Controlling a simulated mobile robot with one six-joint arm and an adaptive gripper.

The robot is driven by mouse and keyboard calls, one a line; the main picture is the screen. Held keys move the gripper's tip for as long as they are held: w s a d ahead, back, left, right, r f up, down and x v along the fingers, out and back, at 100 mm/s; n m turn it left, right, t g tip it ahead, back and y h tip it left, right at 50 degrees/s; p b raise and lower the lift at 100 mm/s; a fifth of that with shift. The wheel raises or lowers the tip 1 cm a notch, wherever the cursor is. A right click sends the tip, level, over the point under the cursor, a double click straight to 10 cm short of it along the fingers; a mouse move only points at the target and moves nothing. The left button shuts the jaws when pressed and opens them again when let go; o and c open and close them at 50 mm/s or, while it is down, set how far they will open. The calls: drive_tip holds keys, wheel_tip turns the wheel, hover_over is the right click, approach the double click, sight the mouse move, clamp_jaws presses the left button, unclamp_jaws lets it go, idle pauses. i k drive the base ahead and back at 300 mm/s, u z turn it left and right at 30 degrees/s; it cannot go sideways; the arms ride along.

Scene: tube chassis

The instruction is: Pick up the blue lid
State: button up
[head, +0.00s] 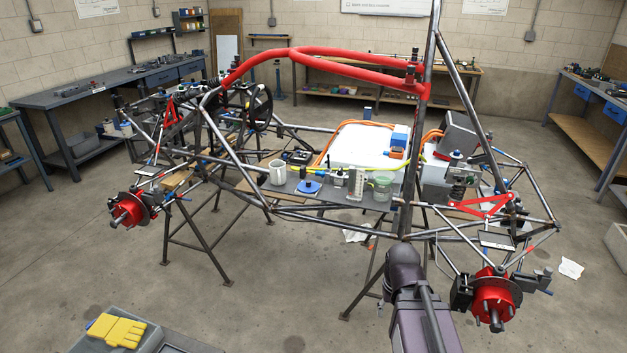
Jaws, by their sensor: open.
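A round blue lid (307,188) with a small knob on top lies on the grey shelf inside the tube chassis, near its front edge. It sits between a pale mug (277,173) on its left and small metal parts on its right. Part of my arm rises at the bottom right, in front of the chassis and apart from the lid. My gripper does not show in this view.
A glass jar (382,184) and a clear upright block (355,183) stand right of the lid. Chassis tubes run in front of and above the shelf, with a red padded bar (340,65) overhead. A white box (360,145) lies behind. Yellow gloves (116,330) lie at lower left.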

sight(306, 186)
drive_tip(key=z, duration=0.25)
drive_tip(key=i, duration=1.15)
drive_tip(key=z, duration=0.1)
